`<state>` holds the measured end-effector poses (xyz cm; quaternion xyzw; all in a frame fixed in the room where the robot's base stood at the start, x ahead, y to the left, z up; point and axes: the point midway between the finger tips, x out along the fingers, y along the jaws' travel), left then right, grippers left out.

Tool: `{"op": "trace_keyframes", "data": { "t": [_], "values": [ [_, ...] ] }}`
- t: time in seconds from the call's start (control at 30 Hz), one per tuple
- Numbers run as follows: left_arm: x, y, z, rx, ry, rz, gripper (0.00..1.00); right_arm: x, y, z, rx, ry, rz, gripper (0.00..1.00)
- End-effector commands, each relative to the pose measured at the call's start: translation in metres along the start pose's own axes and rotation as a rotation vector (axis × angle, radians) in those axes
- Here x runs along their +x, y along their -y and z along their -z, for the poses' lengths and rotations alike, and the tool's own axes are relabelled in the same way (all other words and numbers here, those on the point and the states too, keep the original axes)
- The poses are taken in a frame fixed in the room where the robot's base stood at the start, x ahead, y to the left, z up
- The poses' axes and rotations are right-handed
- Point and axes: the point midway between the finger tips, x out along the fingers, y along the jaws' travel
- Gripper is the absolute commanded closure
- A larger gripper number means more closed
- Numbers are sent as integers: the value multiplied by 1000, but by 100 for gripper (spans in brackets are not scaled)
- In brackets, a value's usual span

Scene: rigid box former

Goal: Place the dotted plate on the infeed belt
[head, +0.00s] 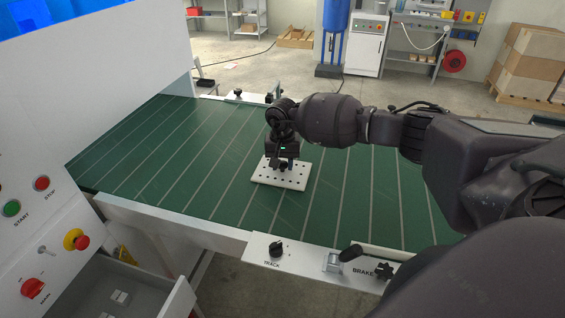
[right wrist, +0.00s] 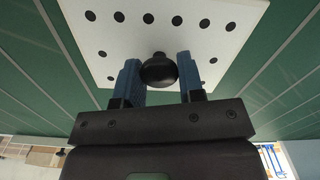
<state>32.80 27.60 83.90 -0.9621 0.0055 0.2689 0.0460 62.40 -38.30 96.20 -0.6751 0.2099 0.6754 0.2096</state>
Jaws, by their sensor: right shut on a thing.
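The dotted plate (head: 268,181) is a white slab with rows of black dots and a black knob in its middle. In the head view it is flat at the green infeed belt (head: 225,198); whether it touches the belt or hangs just above it I cannot tell. My right gripper (head: 283,166) is directly over the plate. In the right wrist view the plate (right wrist: 205,42) fills the top, and my right gripper (right wrist: 160,75) has its blue fingers on both sides of the black knob (right wrist: 158,70), shut on it. My left gripper is not in view.
A white machine housing (head: 90,80) stands at the left, with buttons and an open drawer (head: 130,290) below. The belt's front rail carries a track knob (head: 276,249) and a brake lever (head: 350,253). The belt around the plate is clear.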

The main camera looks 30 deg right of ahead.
Motion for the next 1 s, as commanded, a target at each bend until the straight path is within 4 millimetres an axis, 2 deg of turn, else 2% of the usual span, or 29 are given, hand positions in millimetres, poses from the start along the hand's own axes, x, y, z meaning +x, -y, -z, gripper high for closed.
{"op": "trace_keyframes", "data": {
  "t": [0.4, 0.43, 0.6, 1.0],
  "values": [
    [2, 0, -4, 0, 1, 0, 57, 5, 0, 0, 0, -1, 1, 94],
    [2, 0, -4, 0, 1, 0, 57, 5, 0, 0, 0, -1, 0, 63],
    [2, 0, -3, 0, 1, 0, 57, 4, 0, 0, 0, -1, 1, 39],
    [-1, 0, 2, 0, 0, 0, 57, -1, 0, 0, 0, -1, 1, 39]
  ]
}}
